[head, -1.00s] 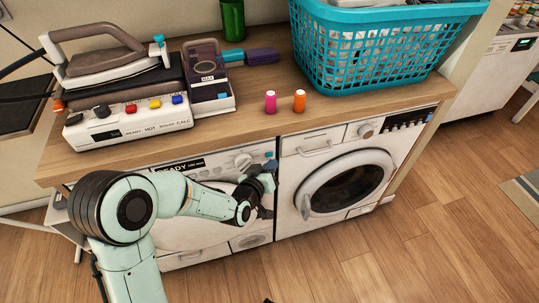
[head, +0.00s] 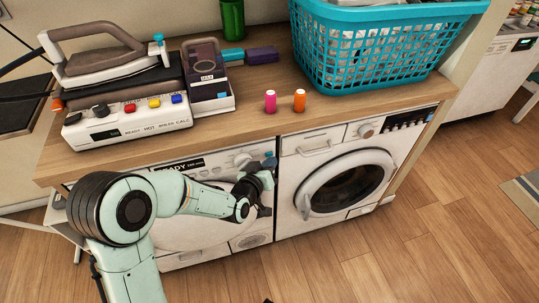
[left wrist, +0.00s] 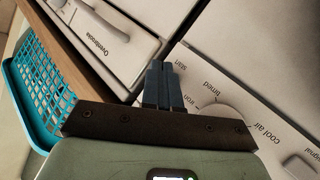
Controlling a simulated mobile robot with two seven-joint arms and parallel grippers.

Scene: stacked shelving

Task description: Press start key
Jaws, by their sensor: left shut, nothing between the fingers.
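The left white machine (head: 190,226) stands under the wooden counter, with a "READY" display (head: 172,166) and a round dial (head: 243,160) on its panel. A small blue spot, perhaps the start key (head: 269,155), shows at the panel's right end. My left gripper (head: 267,168) is in front of that end, just below the spot. In the left wrist view my shut, empty fingers (left wrist: 158,66) point at the panel beside a label (left wrist: 181,68) that seems to read "start". The key itself is not clear there, and I cannot tell whether the fingers touch the panel. My right gripper is out of view.
The right machine (head: 298,200) with a round door stands directly beside the left one. On the counter (head: 250,120) are an iron on its station (head: 130,120), two thread spools (head: 299,101) and a teal basket (head: 370,55). The floor in front is clear.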

